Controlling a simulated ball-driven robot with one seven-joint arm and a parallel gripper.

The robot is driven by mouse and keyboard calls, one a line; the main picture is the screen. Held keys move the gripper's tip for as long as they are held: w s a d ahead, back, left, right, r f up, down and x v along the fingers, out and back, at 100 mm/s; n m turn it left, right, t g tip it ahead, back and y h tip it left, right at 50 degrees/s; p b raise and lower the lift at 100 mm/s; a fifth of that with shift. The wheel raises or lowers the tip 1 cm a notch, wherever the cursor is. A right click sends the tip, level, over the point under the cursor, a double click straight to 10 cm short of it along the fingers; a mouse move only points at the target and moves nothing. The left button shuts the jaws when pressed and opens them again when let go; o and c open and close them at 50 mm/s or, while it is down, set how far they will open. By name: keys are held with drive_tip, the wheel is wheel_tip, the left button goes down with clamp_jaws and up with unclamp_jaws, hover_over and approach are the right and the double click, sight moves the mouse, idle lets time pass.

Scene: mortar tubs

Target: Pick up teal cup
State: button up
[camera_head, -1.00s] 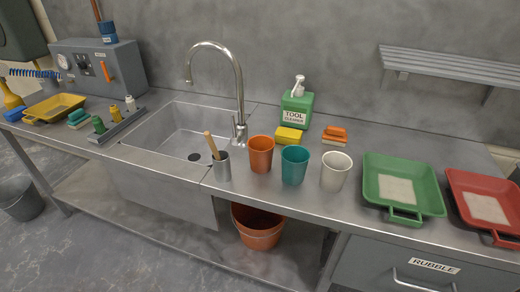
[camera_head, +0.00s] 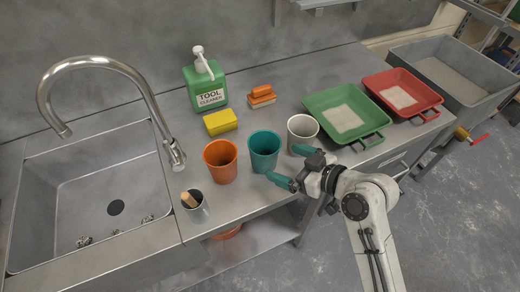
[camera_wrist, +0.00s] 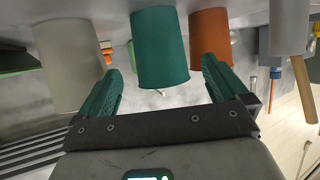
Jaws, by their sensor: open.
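The teal cup (camera_head: 264,149) stands upright on the steel counter, between the orange cup (camera_head: 220,161) and the white cup (camera_head: 301,131). My gripper (camera_head: 281,163) is open and empty at the front right of the teal cup, with its teal fingers pointing toward it. In the wrist view, which appears upside down, the teal cup (camera_wrist: 160,45) lies ahead between the two spread fingers of my gripper (camera_wrist: 163,66). One finger is close to the white cup (camera_wrist: 68,65); whether they touch I cannot tell.
A metal holder with a wooden handle (camera_head: 194,206) stands left of the orange cup. Behind are a yellow sponge (camera_head: 220,122), a green soap bottle (camera_head: 206,88) and an orange brush (camera_head: 262,96). Green (camera_head: 345,113) and red (camera_head: 402,95) trays lie right. The sink (camera_head: 92,195) is left.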

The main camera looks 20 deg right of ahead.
sight(276, 159)
drive_tip(key=shift+f+p+x, duration=0.15)
drive_tip(key=shift+p+x, duration=0.25)
drive_tip(key=shift+x, duration=1.45)
drive_tip(key=shift+f+p+x, duration=0.15)
drive_tip(key=shift+p+x, duration=0.2)
drive_tip(key=shift+x, duration=1.5)
drive_tip(key=shift+d, duration=0.15)
drive_tip(key=c, duration=0.8)
drive_tip(key=shift+c, duration=0.7)
drive_tip(key=shift+r, duration=0.25)
